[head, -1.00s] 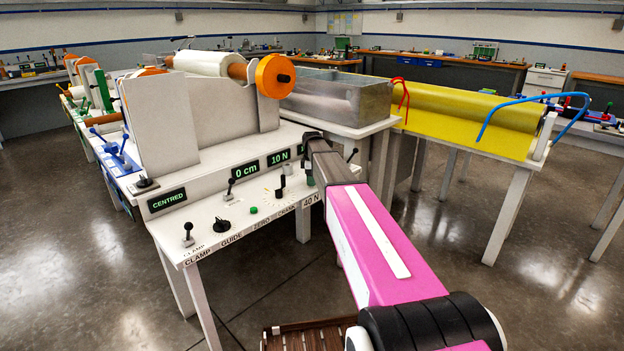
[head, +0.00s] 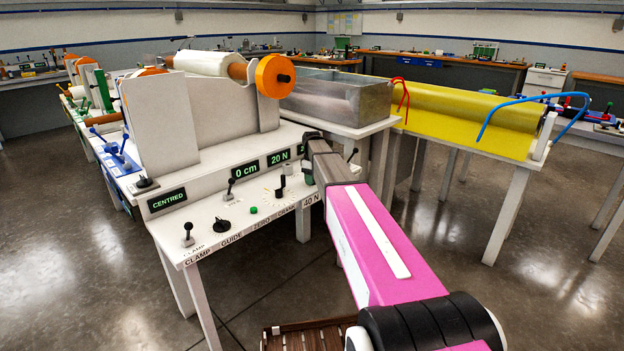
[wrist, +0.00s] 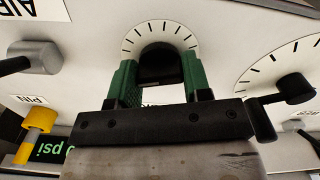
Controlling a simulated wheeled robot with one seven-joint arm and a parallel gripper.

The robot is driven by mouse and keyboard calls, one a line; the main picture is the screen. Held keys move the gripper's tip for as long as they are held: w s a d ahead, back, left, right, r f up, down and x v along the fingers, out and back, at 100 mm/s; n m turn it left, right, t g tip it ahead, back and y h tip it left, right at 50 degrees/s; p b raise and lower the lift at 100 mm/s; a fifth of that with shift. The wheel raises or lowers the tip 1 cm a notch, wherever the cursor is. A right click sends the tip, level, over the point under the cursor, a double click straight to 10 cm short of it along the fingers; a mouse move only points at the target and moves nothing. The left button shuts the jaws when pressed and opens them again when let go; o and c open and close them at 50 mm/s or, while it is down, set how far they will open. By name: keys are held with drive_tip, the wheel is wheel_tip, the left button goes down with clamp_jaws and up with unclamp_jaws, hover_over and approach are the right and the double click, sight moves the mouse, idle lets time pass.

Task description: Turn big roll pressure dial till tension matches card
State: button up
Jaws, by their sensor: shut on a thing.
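The pressure dial (wrist: 160,52) is a black knob on a white ticked scale in the wrist view. My gripper (wrist: 160,76) has its green fingers on both sides of this knob and is shut on it. In the head view my own arm hides the dial and most of my gripper. The tension readout (head: 279,157) on the sloped panel shows 20 N. A card (head: 311,200) at the table's front edge reads 40 N.
Another readout (head: 245,170) shows 0 cm and one (head: 167,200) shows CENTRED. A second ticked dial with a crank (wrist: 292,88) lies right of my gripper in the wrist view. A grey lever (wrist: 36,58) and a yellow knob (wrist: 38,122) are at left.

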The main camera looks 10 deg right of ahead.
drive_tip(key=m, duration=0.6)
drive_tip(key=shift+m, duration=0.3)
drive_tip(key=m, duration=1.2)
drive_tip(key=shift+m, duration=0.3)
drive_tip(key=m, duration=0.5)
drive_tip(key=shift+m, duration=0.3)
drive_tip(key=o, duration=0.9)
drive_tip(key=shift+r, duration=0.15)
